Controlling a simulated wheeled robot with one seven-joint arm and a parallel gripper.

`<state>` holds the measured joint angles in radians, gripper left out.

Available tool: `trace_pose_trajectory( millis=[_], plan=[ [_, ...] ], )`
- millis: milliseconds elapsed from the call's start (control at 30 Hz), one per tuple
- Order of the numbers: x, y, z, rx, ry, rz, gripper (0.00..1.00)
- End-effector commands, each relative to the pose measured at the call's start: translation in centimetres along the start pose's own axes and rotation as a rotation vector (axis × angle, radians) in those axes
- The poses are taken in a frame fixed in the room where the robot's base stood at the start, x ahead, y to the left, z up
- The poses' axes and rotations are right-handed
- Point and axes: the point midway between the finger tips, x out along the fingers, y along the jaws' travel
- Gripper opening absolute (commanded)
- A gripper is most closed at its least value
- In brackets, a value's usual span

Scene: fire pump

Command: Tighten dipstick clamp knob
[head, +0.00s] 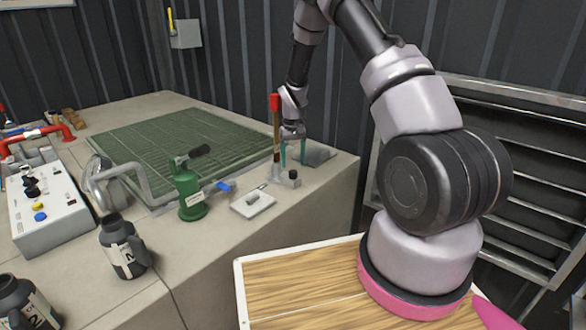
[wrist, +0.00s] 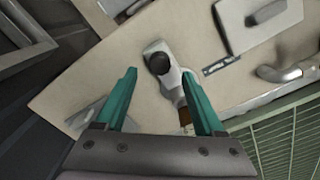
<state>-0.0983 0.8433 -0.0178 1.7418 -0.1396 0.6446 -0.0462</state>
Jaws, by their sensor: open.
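The dipstick stands upright near the right end of the concrete block, with a red top (head: 275,102) and a brown shaft (head: 276,135). The black clamp knob (head: 293,174) sits on a small grey clamp at its foot. In the wrist view the knob (wrist: 158,63) is a round black top on the grey clamp body (wrist: 170,82). My gripper (head: 293,163) points down above the clamp, its teal fingers apart. In the wrist view my gripper (wrist: 159,74) has a finger on either side of the knob's line, with nothing held. The right finger partly hides the clamp and dipstick foot.
A white plate with a handle (head: 253,204) lies left of the clamp. A green pump-like can (head: 189,193), a blue-handled valve (head: 222,186) and a bent grey pipe (head: 130,175) stand farther left. A green grating (head: 180,140) lies behind. A grey wedge (head: 319,155) is close right.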

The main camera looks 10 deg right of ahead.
Motion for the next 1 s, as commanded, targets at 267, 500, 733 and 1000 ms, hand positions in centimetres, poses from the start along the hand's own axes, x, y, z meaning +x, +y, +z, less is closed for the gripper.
trace_pose_trajectory(
  millis=[267, 500, 733, 1000],
  plan=[
    [-5.2, 0.0, 0.0, -0.001, 0.002, 0.0, 0.7],
    [-6.6, 0.0, 0.0, 0.0, 0.0, 0.0, 0.7],
    [-6.6, 0.0, 0.0, 0.0, 0.0, 0.0, 0.7],
    [-11.6, 0.3, 0.8, 0.026, 0.047, -0.019, 0.7]
  ],
)
